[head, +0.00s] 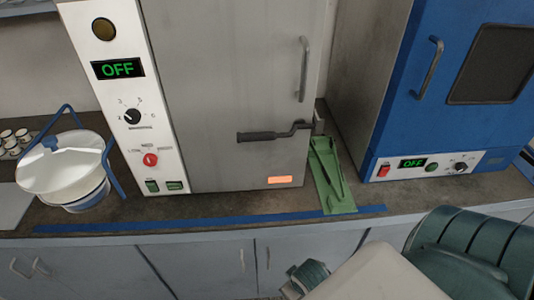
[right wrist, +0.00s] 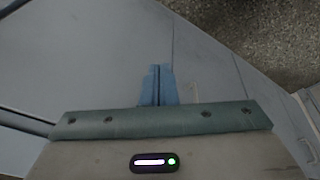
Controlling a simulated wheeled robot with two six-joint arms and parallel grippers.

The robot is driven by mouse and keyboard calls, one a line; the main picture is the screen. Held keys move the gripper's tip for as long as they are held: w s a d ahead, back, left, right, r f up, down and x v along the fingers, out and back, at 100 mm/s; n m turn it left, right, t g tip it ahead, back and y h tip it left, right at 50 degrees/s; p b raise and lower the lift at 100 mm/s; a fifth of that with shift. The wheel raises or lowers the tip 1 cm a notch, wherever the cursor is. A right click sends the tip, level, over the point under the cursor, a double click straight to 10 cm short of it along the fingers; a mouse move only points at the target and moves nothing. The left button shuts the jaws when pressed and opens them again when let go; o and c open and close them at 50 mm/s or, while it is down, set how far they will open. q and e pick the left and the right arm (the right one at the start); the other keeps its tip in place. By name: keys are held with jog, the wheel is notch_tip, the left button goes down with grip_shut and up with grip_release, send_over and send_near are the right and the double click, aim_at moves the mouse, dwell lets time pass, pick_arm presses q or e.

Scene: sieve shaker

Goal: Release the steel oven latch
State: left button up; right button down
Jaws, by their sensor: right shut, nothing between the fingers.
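The steel oven (head: 235,80) stands on the counter with its grey door shut and its display reading OFF. Its latch (head: 262,136) has a black grip lying about level across the lower right of the door. The grip points left, and a bent arm joins it to a bracket (head: 319,121) at the door's right edge. My right gripper's blue fingers (right wrist: 155,85) are together and empty in the right wrist view, over grey cabinet fronts. My right arm is at the lower right of the head view, below the counter edge and apart from the latch. My left gripper is out of view.
A blue oven (head: 395,110) stands to the right, also OFF. A green tray-like piece (head: 330,178) lies below the bracket. A white lidded pot with a blue handle (head: 62,165) sits at left. Blue tape (head: 200,222) runs along the counter front. The steel door has a vertical handle (head: 303,70).

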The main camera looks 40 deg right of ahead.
notch_tip(320, 180, up, 11)
jog(key=w+n+t, duration=0.2)
jog(key=w+d+r+n+t+y, duration=0.1)
jog(key=w+r+n+t, duration=0.1)
jog(key=w+n+t, duration=0.1)
jog(key=w+r+n+t+y, duration=0.1)
jog(key=w+r+n+t, duration=0.1)
jog(key=w+n+t, duration=0.2)
jog(key=w+d+r+n+t+y, duration=0.1)
jog(key=w+r+n+t, duration=0.1)
jog(key=w+n+t, duration=0.2)
jog(key=shift+w+d+n, duration=0.2)
jog(key=shift+w+n, duration=0.5)
jog(key=shift+n, duration=0.05)
jog(key=shift+w+d+n, duration=0.15)
jog(key=shift+w+n, duration=0.55)
jog(key=shift+n, duration=0.05)
jog(key=s+d+r+n+t+y, duration=0.1)
jog(key=r+n+y, duration=0.3)
jog(key=n, duration=0.5)
jog(key=s+d+r+n+t+y, duration=0.2)
jog(key=d+r+n+t+y, duration=0.2)
jog(key=n+y, duration=0.4)
jog(key=shift+s+d+r+n, duration=0.2)
jog(key=shift+d+n, duration=0.15)
jog(key=shift+n, duration=0.55)
jog(key=shift+w+r, duration=0.1)
